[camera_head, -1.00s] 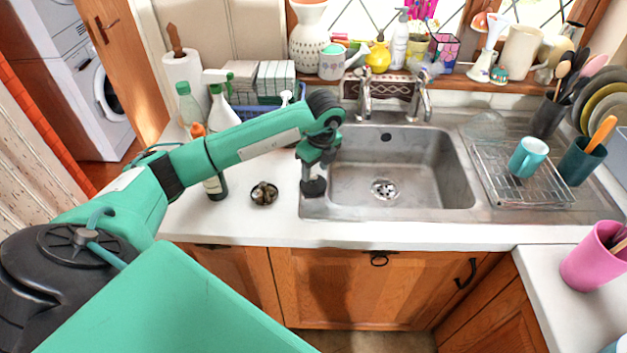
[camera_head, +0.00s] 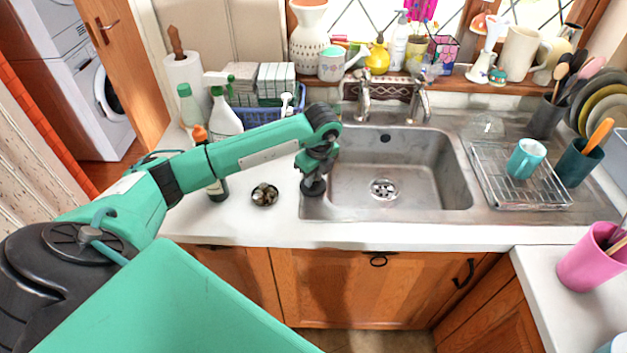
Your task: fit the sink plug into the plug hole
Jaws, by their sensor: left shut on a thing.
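The plug hole (camera_head: 383,189) is a round drain with a metal rim in the floor of the steel sink basin (camera_head: 430,170). My left gripper (camera_head: 313,186) points down at the left edge of the sink, to the left of the plug hole. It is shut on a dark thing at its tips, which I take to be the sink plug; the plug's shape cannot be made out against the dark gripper. My right gripper is not in view.
A small dark dish (camera_head: 264,195) stands left of the sink, with bottles behind it. Taps (camera_head: 364,100) rise at the back. A wire rack (camera_head: 520,178) with a teal mug (camera_head: 526,158) is on the right. The basin looks empty.

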